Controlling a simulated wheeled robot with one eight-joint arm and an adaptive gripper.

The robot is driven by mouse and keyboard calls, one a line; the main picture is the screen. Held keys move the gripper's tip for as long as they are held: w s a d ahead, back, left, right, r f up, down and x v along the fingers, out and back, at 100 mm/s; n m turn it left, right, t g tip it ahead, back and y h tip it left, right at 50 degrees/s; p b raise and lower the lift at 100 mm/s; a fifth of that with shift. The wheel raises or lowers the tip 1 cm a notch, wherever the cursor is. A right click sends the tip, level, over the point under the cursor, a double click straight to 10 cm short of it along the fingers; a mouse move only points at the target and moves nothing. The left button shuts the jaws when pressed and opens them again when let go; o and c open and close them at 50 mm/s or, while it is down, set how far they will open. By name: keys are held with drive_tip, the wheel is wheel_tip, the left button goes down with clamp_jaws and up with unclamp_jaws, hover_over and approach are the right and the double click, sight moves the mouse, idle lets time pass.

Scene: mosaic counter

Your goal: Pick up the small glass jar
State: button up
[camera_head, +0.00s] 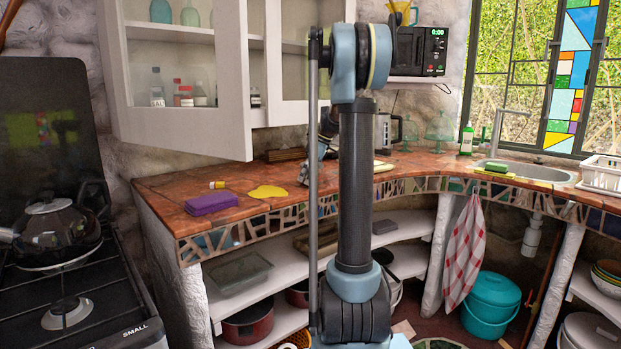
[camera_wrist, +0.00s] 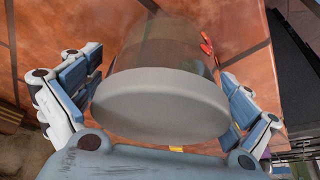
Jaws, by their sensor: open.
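The glass jar (camera_wrist: 165,112) fills the middle of the wrist view, close to the camera. It has a pale grey round end toward me and a see-through body beyond it, with a small red mark on its right side. My gripper (camera_wrist: 158,92) is open, one finger at the left of the jar and one at the right. I cannot tell whether either finger touches the glass. In the head view my gripper (camera_head: 309,172) is low over the counter, partly behind my arm. The jar cannot be made out there.
The tiled counter (camera_head: 160,187) holds a purple case (camera_head: 211,203) and a flat yellow piece (camera_head: 267,192) left of my gripper. A brown board (camera_head: 287,154) lies behind it. The open cabinet door (camera_head: 232,70) hangs above the counter. A stove (camera_head: 90,300) with a kettle (camera_head: 50,232) stands at left.

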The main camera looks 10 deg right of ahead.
drive_tip(key=shift+c, duration=0.4)
drive_tip(key=c, duration=1.2)
drive_tip(key=shift+c, duration=0.2)
